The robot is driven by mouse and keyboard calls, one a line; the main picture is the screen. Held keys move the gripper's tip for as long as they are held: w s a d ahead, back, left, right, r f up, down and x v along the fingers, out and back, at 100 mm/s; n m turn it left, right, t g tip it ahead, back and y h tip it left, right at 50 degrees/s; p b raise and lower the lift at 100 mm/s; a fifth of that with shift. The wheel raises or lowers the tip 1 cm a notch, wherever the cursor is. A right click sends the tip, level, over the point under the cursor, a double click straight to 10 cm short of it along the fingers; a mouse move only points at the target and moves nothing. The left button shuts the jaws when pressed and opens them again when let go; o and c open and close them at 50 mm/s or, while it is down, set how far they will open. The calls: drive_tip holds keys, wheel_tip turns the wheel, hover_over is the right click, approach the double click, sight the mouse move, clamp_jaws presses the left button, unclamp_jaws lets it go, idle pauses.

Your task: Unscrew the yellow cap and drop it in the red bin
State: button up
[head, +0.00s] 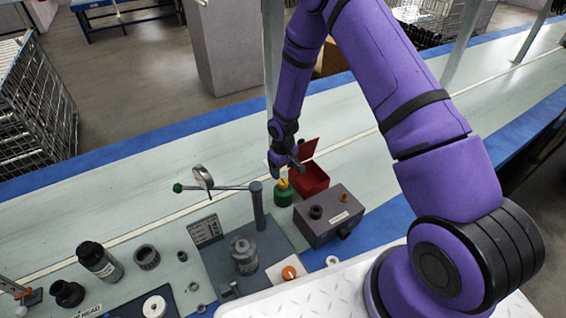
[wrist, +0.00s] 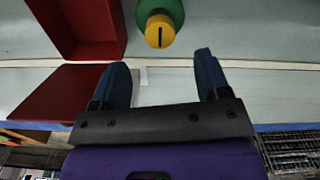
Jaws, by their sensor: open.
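The yellow cap (head: 283,184) sits on top of a green container (head: 284,197) on the bench. In the wrist view the cap (wrist: 159,34) lies just beyond the fingertips, between their lines, with the green body (wrist: 172,10) behind it. My gripper (head: 284,166) is above the cap and a little behind it in the head view. In the wrist view its two dark blue fingers (wrist: 161,62) are apart with nothing between them. The red bin (head: 312,180) stands right beside the green container, its lid raised. The bin also shows in the wrist view (wrist: 92,25).
A grey box (head: 330,222) with knobs stands in front of the bin. A dial gauge (head: 203,177) on a post arm (head: 258,208) is to the left. Several cylinders and rings lie at front left. The bench behind the container is clear.

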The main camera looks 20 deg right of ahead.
sight(283, 181)
wheel_tip(283, 181, down, 8)
drive_tip(key=shift+r, duration=0.1)
idle(0.4)
drive_tip(key=c, duration=1.1)
drive_tip(key=shift+n, duration=1.7)
drive_tip(key=n, duration=0.3)
